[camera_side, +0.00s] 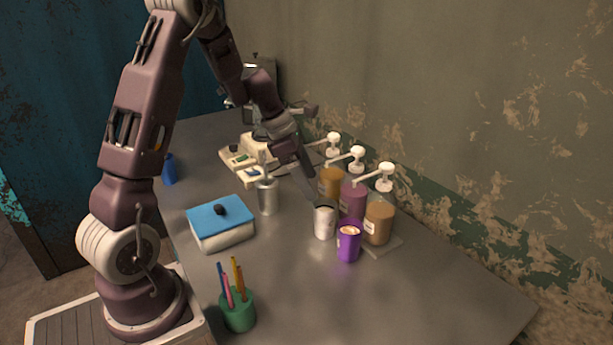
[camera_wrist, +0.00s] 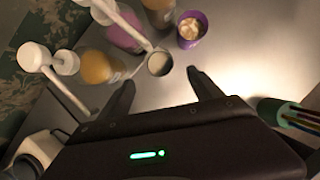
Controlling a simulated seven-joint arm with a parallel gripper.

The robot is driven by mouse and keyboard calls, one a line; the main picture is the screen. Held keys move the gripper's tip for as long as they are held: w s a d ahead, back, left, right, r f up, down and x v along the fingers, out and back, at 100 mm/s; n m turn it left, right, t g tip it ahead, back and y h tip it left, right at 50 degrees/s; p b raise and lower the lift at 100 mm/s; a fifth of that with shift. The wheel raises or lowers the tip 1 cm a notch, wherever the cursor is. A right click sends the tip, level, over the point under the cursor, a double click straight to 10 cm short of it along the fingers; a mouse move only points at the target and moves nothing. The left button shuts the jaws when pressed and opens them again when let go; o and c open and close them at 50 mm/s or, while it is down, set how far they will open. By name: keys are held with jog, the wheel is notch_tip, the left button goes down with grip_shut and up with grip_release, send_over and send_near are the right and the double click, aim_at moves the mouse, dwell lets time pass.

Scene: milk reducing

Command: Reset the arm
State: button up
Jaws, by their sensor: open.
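My gripper (camera_side: 289,172) is open and empty, raised above the table behind the cups. In the wrist view its two dark fingers (camera_wrist: 160,80) are spread apart. A white cup (camera_side: 324,223) stands upright on the table, below and right of the gripper in the side view. In the wrist view the white cup (camera_wrist: 159,64) lies just beyond the fingertips, apart from them. A purple cup (camera_side: 348,246) with pale, creamy contents stands beside it; the purple cup (camera_wrist: 190,31) also shows in the wrist view. A metal pitcher (camera_side: 267,198) stands left of the white cup.
Several pump bottles (camera_side: 353,200) stand close to the wall, right of the gripper. A blue-lidded box (camera_side: 221,222) and a green pencil holder (camera_side: 239,314) stand nearer my base. A cream-coloured machine (camera_side: 240,158) is behind. The table's right front (camera_side: 430,300) is clear.

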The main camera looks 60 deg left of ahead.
jog(key=shift+s+a+r, duration=0.2)
jog(key=shift+s+r, duration=0.05)
jog(key=shift+r, duration=0.4)
jog(key=shift+d, duration=0.1)
jog(key=s+d+r+m, duration=0.6)
jog(key=d+r+m, duration=0.25)
jog(key=d, duration=0.25)
jog(key=s+d+r+m+y, duration=0.1)
jog(key=s+d+r+m, duration=0.1)
jog(key=s+m, duration=0.7)
jog(key=s+d+r+m+t+y, duration=0.1)
jog(key=s+d+m, duration=0.3)
jog(key=s+m, duration=0.5)
jog(key=shift+d+r+m+t+y, duration=0.3)
jog(key=shift+d+r+m+y, duration=0.15)
jog(key=shift+m, duration=0.8)
